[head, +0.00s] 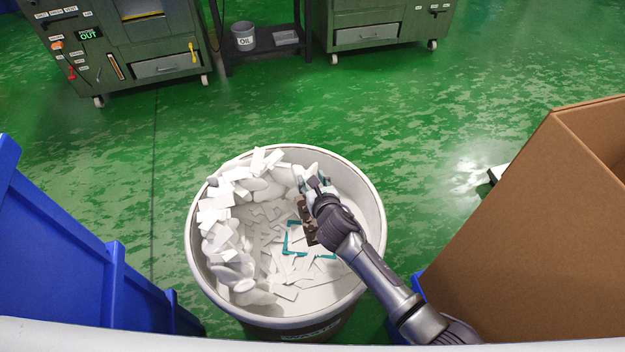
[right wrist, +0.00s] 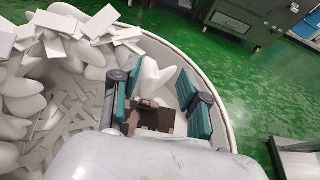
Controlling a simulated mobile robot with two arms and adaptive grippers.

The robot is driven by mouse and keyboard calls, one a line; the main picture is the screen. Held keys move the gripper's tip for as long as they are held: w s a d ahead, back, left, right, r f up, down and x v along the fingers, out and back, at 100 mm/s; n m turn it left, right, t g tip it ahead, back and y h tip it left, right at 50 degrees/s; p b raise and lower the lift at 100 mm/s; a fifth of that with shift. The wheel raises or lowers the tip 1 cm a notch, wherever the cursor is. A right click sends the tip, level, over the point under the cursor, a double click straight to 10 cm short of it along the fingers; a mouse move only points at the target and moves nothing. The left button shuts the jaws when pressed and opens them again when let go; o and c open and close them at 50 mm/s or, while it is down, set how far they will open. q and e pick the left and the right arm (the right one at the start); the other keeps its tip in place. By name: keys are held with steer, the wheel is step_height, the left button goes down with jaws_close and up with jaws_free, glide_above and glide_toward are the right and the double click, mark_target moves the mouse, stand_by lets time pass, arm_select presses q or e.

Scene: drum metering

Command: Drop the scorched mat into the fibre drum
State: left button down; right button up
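The fibre drum (head: 372,200) is a round pale tub in the middle of the head view. White scraps (head: 228,268) are heaped on its left side. My right gripper (head: 314,184) is inside the rim, low over the contents. Its teal fingers stand apart in the right wrist view (right wrist: 160,90). A dark brown, ragged-edged piece (head: 308,222), perhaps the scorched mat, shows against the gripper's left side. A brown piece (right wrist: 152,118) also shows between the finger bases; whether it is gripped is unclear. My left gripper is out of view.
A teal-edged shape (head: 289,242) lies among the scraps in the drum. A blue bin (head: 60,260) stands left, a large cardboard box (head: 530,220) right. Green machines (head: 120,50) and a rack with a grey bucket (head: 243,36) stand behind. Green floor (head: 300,110) lies clear between.

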steer(key=shift+o, duration=0.6)
steer(key=shift+s+d, duration=0.1)
steer(key=shift+s, duration=0.05)
steer(key=v, duration=0.7)
steer(key=shift+s, duration=0.15)
